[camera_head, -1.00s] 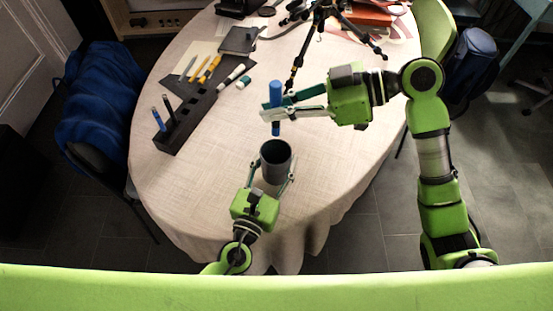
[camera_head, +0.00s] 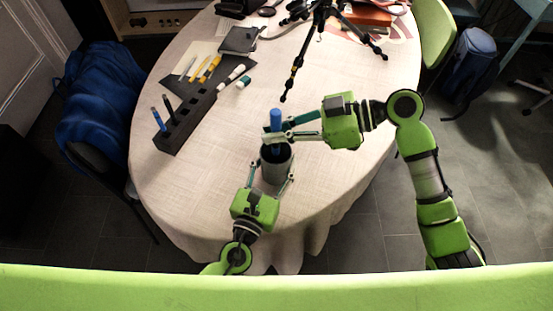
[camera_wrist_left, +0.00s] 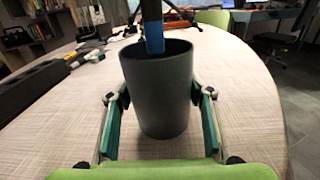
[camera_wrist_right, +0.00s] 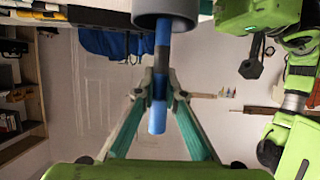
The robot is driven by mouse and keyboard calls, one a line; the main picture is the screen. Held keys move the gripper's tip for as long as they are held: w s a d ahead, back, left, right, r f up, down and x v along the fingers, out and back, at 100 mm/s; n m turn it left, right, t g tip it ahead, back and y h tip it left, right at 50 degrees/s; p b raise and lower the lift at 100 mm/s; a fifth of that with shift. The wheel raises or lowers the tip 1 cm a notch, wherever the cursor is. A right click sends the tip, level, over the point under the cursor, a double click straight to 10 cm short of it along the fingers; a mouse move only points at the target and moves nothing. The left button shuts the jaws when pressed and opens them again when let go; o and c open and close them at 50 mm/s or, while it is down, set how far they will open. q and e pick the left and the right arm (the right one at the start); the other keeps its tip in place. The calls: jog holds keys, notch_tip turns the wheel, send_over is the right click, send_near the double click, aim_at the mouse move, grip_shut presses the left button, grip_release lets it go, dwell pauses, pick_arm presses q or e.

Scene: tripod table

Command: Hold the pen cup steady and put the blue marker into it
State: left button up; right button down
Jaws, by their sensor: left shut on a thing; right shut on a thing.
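The dark grey pen cup (camera_head: 277,170) stands upright on the table. My left gripper (camera_head: 270,181) is shut on it; its two fingers press the cup's sides in the left wrist view (camera_wrist_left: 160,100). My right gripper (camera_head: 277,136) is shut on the blue marker (camera_head: 276,118) and holds it upright over the cup. In the left wrist view the marker's lower end (camera_wrist_left: 153,36) shows at the cup's mouth, overlapping the opening. The right wrist view shows the marker (camera_wrist_right: 159,90) between the fingers, its far end at the cup's rim (camera_wrist_right: 165,17).
A black tripod (camera_head: 310,45) stands at the back. The table right of the cup is clear.

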jog(key=shift+f, duration=0.75)
jog(key=c, duration=2)
grip_release()
jog(key=v, duration=1.2)
pick_arm(q)
jog(key=o, duration=1.3)
jog(key=shift+c, duration=0.2)
